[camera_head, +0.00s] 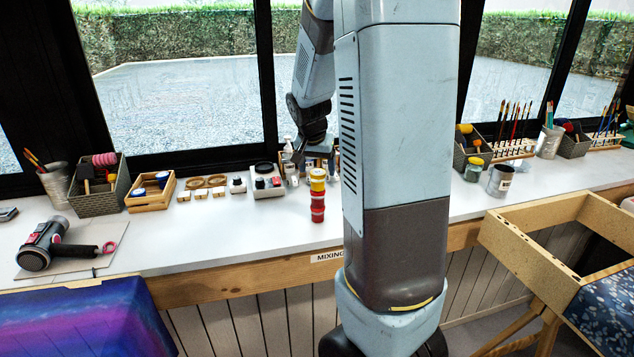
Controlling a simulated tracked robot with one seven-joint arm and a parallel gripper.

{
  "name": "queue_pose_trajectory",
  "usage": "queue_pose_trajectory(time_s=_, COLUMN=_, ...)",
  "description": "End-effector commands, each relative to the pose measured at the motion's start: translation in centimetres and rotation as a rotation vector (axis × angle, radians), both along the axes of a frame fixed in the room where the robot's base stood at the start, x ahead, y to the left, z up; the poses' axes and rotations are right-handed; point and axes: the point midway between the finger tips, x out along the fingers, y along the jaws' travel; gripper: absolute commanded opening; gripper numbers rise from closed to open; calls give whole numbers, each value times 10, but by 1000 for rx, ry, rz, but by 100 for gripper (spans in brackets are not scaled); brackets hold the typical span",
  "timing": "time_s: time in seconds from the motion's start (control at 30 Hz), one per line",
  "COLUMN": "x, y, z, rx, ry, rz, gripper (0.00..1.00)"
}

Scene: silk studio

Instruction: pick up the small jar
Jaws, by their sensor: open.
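A small glass jar with a yellow lid (474,169) stands on the white worktop, right of my arm column. A stack of small red and yellow pots (317,196) stands left of the column, near the front of the worktop. Small white bottles with dark caps (237,186) stand further left. Which of these is the task's small jar I cannot tell for certain. My gripper (299,157) is open, pointing down over the back of the worktop, above and behind the pot stack. Its fingers are small and partly lost against the bottles behind.
A wooden crate (151,201), a grey basket (99,202) and a hot-air tool (45,246) are on the left. A metal can (500,181), brush racks and a basket are on the right. A wooden frame (545,262) stands in front.

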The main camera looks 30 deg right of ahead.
Motion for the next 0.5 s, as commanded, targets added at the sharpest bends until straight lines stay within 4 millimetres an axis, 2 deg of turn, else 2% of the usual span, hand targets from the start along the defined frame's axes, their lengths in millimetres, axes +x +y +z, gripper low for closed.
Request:
queue_pose_trajectory(time_s=0.17, x=2, y=-2, z=-11, rx=0, ry=3, rz=-1, gripper=78)
queue_pose_trajectory(time_s=0.5, x=12, y=-11, z=-47, rx=0, ry=0, rz=-1, gripper=78)
